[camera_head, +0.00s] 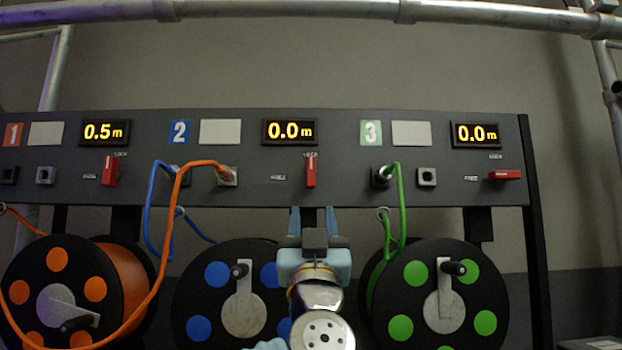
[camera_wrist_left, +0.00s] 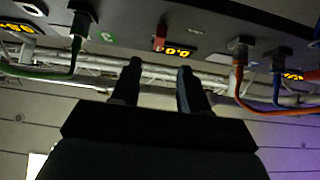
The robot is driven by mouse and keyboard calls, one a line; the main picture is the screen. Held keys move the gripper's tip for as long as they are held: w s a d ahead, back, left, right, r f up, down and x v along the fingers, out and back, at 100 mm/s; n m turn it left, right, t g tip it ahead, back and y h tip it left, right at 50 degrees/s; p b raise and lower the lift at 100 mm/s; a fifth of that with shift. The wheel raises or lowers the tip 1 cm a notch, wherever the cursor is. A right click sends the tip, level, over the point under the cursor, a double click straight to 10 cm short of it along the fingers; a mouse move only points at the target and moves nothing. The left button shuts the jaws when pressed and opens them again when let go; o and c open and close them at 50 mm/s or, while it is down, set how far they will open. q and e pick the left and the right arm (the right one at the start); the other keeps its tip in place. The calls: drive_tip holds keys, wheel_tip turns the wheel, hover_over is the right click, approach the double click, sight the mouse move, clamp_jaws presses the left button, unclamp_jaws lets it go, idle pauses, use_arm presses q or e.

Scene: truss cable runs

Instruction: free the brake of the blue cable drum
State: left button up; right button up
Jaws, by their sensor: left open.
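The blue cable drum (camera_head: 215,300) hangs below the panel section marked 2 (camera_head: 180,132). Its right side is partly hidden by my left arm. The red brake lever (camera_head: 311,171) of that section stands upright, under a display reading 0.0 m (camera_head: 290,131). My left gripper (camera_head: 311,212) is open and empty, just below that lever, with its fingers pointing up toward the panel. In the left wrist view a red lever (camera_wrist_left: 160,38) shows beyond and between the open fingers (camera_wrist_left: 158,70), apart from them. My right gripper is not in view.
The orange drum (camera_head: 125,275) and green drum (camera_head: 415,325) flank the blue one. Section 1's red lever (camera_head: 110,171) is upright; section 3's (camera_head: 505,174) lies sideways. An orange cable (camera_head: 165,240) is plugged in at section 2; a green cable (camera_head: 403,215) hangs right of my gripper.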

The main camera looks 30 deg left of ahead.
sight(311, 178)
use_arm(q)
drive_tip(key=p+x, duration=0.4)
drive_tip(key=x, duration=0.6)
drive_tip(key=shift+w+r+p, duration=0.15)
drive_tip(key=shift+r+p, duration=0.2)
drive_tip(key=shift+r, duration=0.05)
drive_tip(key=shift+w+a+r, duration=0.25)
drive_tip(key=shift+w+a, duration=0.05)
drive_tip(key=shift+w, duration=0.05)
clamp_jaws()
